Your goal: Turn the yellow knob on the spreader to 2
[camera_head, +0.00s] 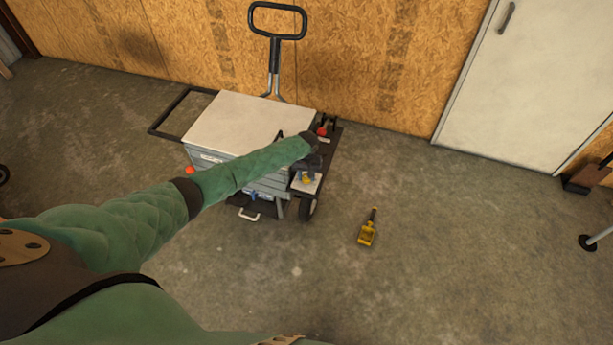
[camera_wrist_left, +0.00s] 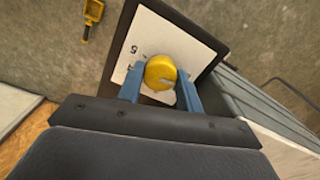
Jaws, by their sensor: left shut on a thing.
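The spreader (camera_head: 250,115) is a cart with a white lid, grey sides and a black handle, standing by the wooden wall. The yellow knob (camera_wrist_left: 160,72) sits on a white dial plate (camera_wrist_left: 140,38) with dark marks; a 5 is readable, the other marks are partly hidden. In the head view the knob (camera_head: 307,178) is small, at the cart's right front. My left gripper (camera_wrist_left: 160,88) has its two blue fingers on either side of the knob, shut on it. It also shows in the head view (camera_head: 308,172), reaching down from above. My right gripper is not in view.
A yellow scoop-like tool (camera_head: 367,230) lies on the concrete floor right of the cart. A white door (camera_head: 530,75) is at the back right. A red knob (camera_head: 321,131) stands near my left wrist. The floor in front and right is mostly clear.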

